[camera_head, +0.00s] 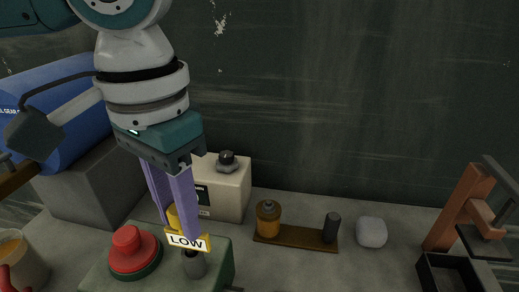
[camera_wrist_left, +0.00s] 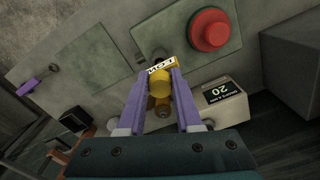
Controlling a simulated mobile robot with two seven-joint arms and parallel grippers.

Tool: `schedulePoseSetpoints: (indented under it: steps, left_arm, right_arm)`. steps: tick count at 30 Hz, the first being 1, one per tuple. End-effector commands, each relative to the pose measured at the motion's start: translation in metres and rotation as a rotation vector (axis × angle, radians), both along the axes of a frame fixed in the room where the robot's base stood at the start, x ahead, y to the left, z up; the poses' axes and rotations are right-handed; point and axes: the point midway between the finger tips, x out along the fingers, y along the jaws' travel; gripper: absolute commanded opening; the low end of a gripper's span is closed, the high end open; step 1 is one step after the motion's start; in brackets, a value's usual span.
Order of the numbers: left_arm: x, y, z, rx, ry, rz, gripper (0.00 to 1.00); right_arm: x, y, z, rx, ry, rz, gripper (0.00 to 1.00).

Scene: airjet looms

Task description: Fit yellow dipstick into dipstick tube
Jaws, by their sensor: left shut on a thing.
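My left gripper (camera_head: 183,222) comes down from above with its purple fingers shut on the yellow dipstick (camera_head: 173,218). The dipstick's white tag reads "LOW". It also shows between the fingertips in the left wrist view (camera_wrist_left: 159,88). The dark dipstick tube (camera_head: 194,266) stands up from the green box (camera_head: 222,262), just below and beside the tag in the head view. The tag and fingers partly cover that spot. The dipstick's rod is hidden, so I cannot tell whether its tip is in the tube. My right gripper is not in view.
A red knob (camera_head: 132,247) sits on the green box left of the tube. Behind stands a cream box (camera_head: 230,185) with a dark cap. An amber jar (camera_head: 268,218) and dark peg stand on a brown strip (camera_head: 300,241). A pale block (camera_head: 371,232) lies right.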

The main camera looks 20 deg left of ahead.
Motion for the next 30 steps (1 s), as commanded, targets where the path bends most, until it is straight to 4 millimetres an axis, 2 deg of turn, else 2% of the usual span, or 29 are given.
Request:
schedulePoseSetpoints:
  steps: [1,11,12,19,20,27,30]
  left_arm:
    - [-0.0001,-0.0004,-0.0039,0.0,-0.001,0.0,0.0]
    - [-0.0004,-0.0004,-0.0034,-0.001,0.001,0.0,0.0]
    - [-0.0003,-0.0005,-0.0043,-0.001,0.0,0.0,0.34]
    - [-0.0001,-0.0004,-0.0042,0.0,0.0,0.0,0.6]
    - [-0.0002,-0.0004,-0.0042,0.0,0.0,0.0,0.63]
    - [0.0001,-0.0003,-0.0037,0.0,-0.001,0.0,0.63]
    - [0.0004,-0.0003,0.0026,0.0,-0.002,-0.001,0.63]
  right_arm:
    - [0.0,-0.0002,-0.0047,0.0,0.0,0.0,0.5]
    - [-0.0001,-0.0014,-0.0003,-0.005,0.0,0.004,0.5]
    - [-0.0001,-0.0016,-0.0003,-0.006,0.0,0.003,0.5]
    - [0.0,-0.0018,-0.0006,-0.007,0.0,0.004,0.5]
    - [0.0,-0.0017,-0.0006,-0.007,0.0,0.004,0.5]
    - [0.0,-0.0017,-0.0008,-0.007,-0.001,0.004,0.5]
    - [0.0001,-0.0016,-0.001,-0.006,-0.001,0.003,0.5]
